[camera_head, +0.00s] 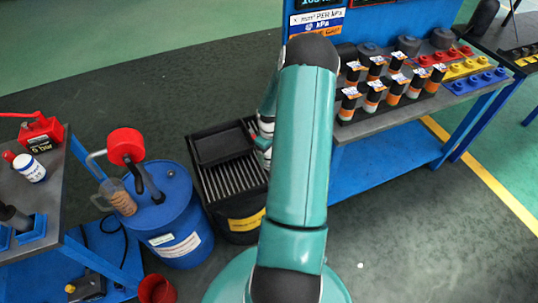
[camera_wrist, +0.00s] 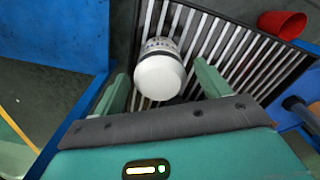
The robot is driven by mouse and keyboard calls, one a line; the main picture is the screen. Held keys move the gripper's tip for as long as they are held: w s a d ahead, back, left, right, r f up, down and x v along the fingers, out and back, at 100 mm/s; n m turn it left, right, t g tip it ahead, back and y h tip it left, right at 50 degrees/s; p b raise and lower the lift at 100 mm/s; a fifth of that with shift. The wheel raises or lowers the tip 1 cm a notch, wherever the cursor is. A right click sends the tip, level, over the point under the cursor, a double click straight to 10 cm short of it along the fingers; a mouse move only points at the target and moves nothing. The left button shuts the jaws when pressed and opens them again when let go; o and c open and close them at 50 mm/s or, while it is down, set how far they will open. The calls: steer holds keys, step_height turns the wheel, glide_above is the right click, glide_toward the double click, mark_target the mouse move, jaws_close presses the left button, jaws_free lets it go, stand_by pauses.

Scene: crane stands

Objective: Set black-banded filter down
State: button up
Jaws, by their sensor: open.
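A white round-ended filter (camera_wrist: 160,75) with a thin dark band or markings near its end shows in the wrist view. It is over the slatted grate (camera_wrist: 235,50) of a black bin, and seems to rest on the slats. My gripper (camera_wrist: 161,88) is open, with one green finger on each side of the filter and a visible gap at both sides. In the head view the black bin (camera_head: 252,224) stands on the floor beside the blue drum. My arm hides the filter and most of my gripper there.
A blue drum (camera_head: 178,215) with a red-topped pump stands left of the bin. A blue bench (camera_head: 385,150) at right holds several black-and-orange filters (camera_head: 372,95). A left table (camera_head: 62,190) carries a white jar (camera_head: 30,168). A red cup (camera_wrist: 282,24) is near the grate.

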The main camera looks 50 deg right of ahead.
step_height(320, 180, up, 10)
steer(key=shift+f, duration=0.1)
steer(key=w+a+r+t+h, duration=0.1)
steer(key=w+a+r, duration=0.2)
steer(key=a+r, duration=0.7)
steer(key=w+a+r+h, duration=0.1)
steer(key=w+a+r, duration=0.1)
steer(key=a+r, duration=0.8)
steer(key=s+a+r+t, duration=0.1)
steer(key=s+a+r, duration=0.2)
steer(key=a, duration=0.4)
steer(key=s+a+r+t+y, duration=0.1)
steer(key=s+a+r+t, duration=0.1)
steer(key=s+a+r, duration=0.2)
steer(key=s+a+r+t+y, duration=0.1)
steer(key=s+a+r, duration=0.2)
steer(key=a, duration=0.8)
steer(key=shift+s+r+n+t, duration=0.25)
steer(key=shift+s+n+t, duration=0.05)
steer(key=shift+s, duration=0.9)
